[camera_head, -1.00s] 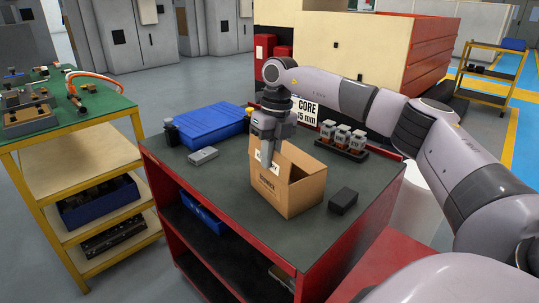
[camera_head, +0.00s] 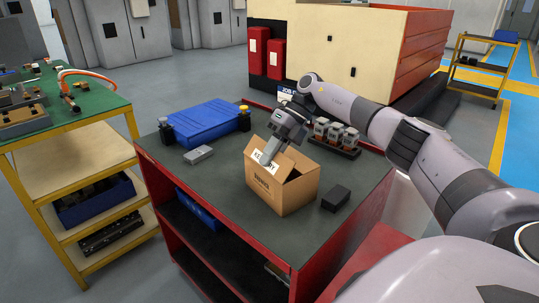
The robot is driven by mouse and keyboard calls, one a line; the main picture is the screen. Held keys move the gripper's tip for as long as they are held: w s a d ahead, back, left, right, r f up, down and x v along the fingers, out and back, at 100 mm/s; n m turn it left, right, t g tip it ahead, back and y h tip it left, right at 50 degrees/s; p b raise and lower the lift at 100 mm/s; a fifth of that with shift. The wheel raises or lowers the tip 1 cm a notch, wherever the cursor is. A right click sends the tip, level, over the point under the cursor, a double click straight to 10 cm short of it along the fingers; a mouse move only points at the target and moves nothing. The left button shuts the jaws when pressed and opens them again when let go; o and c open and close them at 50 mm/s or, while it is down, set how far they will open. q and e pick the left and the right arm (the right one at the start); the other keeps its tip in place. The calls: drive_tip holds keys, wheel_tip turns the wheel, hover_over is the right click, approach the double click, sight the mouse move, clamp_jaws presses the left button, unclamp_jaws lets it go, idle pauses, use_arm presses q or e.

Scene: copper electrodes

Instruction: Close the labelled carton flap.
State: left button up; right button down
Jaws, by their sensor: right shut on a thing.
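An open cardboard carton (camera_head: 298,187) stands on the dark top of a red workbench. Its labelled flap (camera_head: 255,157) is on the left-front side, raised and leaning, with a white label partly covered by my fingers. My right gripper (camera_head: 267,160) reaches down from the upper right, tilted. It is shut on the labelled flap, its fingertips over the label. The inside of the carton is mostly hidden. My left gripper is not in view.
A blue case (camera_head: 208,122) and a small grey box (camera_head: 198,154) lie left of the carton. A black block (camera_head: 336,198) lies at its right. Copper electrode parts in a dark holder (camera_head: 337,138) stand behind. The bench's front left is clear.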

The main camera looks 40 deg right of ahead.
idle(0.5)
drive_tip(key=c, duration=1.3)
unclamp_jaws()
drive_tip(key=shift+d+r, duration=0.1)
drive_tip(key=shift+v, duration=3.45)
